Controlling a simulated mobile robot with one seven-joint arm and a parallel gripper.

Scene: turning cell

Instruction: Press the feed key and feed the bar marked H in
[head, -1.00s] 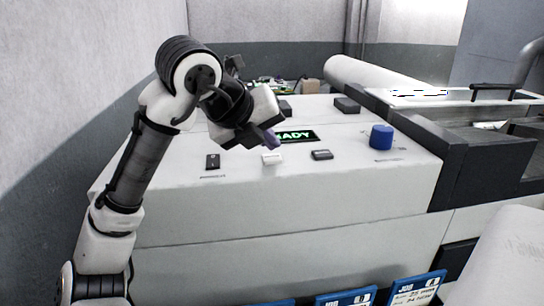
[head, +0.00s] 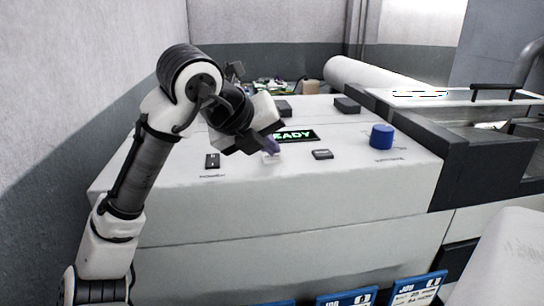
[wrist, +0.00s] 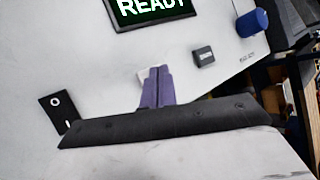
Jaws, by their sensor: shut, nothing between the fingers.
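My gripper (head: 272,147) is shut and empty, with its purple fingertips pointing down at a small white key on the sloped panel. In the wrist view the fingertips (wrist: 157,74) overlap the white key (wrist: 143,76), whose left edge shows beside them. Whether they touch it or hover just above, I cannot tell. A black display (head: 296,135) behind the key reads READY in green. No legend on the white key is readable. I see no bar with a readable H mark.
A black switch (head: 212,161) lies left of the key, a dark grey key (head: 322,154) and a blue knob (head: 381,136) to its right. Blue-framed job cards (head: 418,288) stand at the front edge. Dark blocks (head: 347,105) sit farther back on the panel.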

